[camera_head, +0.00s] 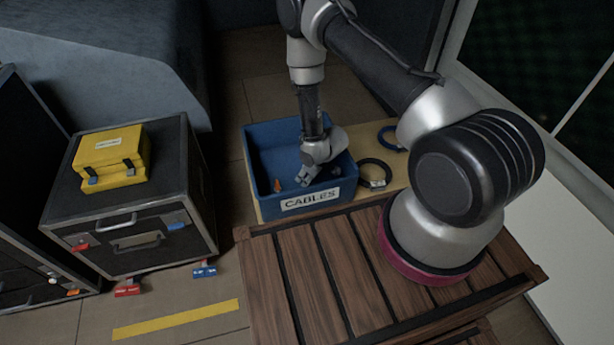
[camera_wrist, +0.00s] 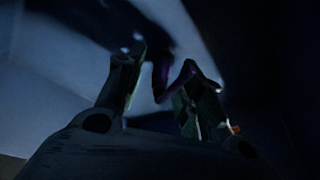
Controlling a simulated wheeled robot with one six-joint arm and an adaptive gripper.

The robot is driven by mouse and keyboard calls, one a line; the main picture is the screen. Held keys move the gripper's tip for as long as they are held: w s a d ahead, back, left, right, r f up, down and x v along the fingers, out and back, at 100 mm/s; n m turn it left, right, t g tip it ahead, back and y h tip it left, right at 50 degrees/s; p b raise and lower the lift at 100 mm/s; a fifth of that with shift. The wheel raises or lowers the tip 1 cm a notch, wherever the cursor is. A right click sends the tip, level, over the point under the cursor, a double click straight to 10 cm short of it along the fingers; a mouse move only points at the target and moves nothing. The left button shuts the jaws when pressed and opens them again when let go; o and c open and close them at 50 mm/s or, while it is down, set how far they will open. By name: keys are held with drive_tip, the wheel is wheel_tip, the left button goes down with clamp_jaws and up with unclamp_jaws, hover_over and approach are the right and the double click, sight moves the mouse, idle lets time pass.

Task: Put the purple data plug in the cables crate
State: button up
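The blue crate labelled CABLES (camera_head: 253,170) stands on a pale board beyond the slatted wooden top. My gripper (camera_head: 308,178) reaches down inside it, near its front right part. In the dark wrist view, the two fingers of my gripper (camera_wrist: 163,85) stand apart. A bent purple piece (camera_wrist: 160,75), seemingly the data plug, shows between them, close to the right finger with a dark gap toward the left one. The purple plug cannot be made out in the head view, where the gripper and crate wall hide it.
A small orange item (camera_head: 277,186) lies in the crate. A black cable coil (camera_head: 375,163) and a blue coil (camera_head: 388,146) lie right of the crate. A yellow case (camera_head: 110,158) sits on a black equipment case (camera_head: 185,190) at left.

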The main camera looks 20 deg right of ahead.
drive_tip(key=s+d+r+m+h, duration=0.1)
drive_tip(key=d+r, duration=0.3)
drive_tip(key=r, duration=1)
drive_tip(key=s+d+r+m+t+h, duration=0.1)
drive_tip(key=d+r, duration=0.3)
drive_tip(key=r, duration=1)
drive_tip(key=s+d+r+m, duration=0.1)
drive_tip(key=d+r, duration=0.2)
drive_tip(key=r, duration=1.1)
drive_tip(key=s+d+r+m, duration=0.2)
drive_tip(key=s+r, duration=0.7)
drive_tip(key=s, duration=0.3)
drive_tip(key=s+d+r+m, duration=0.2)
drive_tip(key=s+r, duration=0.6)
drive_tip(key=s, duration=0.4)
drive_tip(key=shift+s+r+h, duration=0.3)
drive_tip(key=shift+s+r, duration=0.05)
drive_tip(key=shift+r, duration=0.05)
